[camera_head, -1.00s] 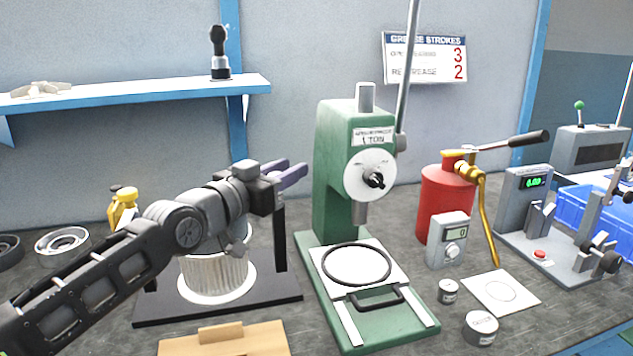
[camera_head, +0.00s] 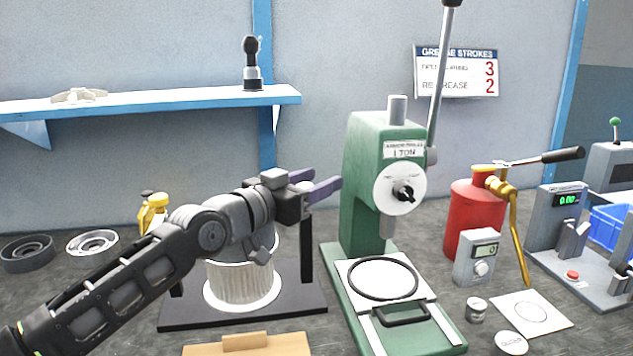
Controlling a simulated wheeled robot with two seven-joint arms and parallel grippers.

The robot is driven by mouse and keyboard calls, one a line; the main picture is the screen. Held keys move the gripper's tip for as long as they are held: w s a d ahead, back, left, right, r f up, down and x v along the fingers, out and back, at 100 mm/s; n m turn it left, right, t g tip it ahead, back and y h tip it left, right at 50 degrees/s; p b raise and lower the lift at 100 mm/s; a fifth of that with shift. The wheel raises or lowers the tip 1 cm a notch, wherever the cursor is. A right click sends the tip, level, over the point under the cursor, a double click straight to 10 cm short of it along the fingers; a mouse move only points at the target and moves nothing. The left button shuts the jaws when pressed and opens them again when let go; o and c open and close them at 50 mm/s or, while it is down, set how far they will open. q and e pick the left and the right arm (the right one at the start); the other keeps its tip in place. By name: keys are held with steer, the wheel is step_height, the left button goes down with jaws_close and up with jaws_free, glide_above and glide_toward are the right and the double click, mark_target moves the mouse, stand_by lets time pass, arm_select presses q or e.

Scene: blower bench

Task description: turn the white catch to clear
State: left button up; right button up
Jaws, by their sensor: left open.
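A white round dial plate (camera_head: 386,187) with a black knob (camera_head: 405,193) sits on the front of a green press (camera_head: 365,150). It is the only white turning part I make out, and its small markings are too small to read. I cannot tell for sure that it is the catch. My left gripper (camera_head: 328,178) is open and empty, its purple fingers pointing right toward the press. In the picture it is left of the dial, with a gap between. My right gripper is not in view.
The press lever (camera_head: 440,80) rises at the upper right of the press. A black ring (camera_head: 383,257) lies on the white plate of its base. A red canister (camera_head: 473,215) and grey meter (camera_head: 476,262) stand to the right. A white ribbed cylinder (camera_head: 242,280) stands under my left arm.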

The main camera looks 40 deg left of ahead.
arm_select(q)
steer(key=s, duration=0.7)
steer(key=shift+s+d, duration=0.25)
steer(key=shift+s, duration=0.15)
steer(key=shift+c, duration=0.4)
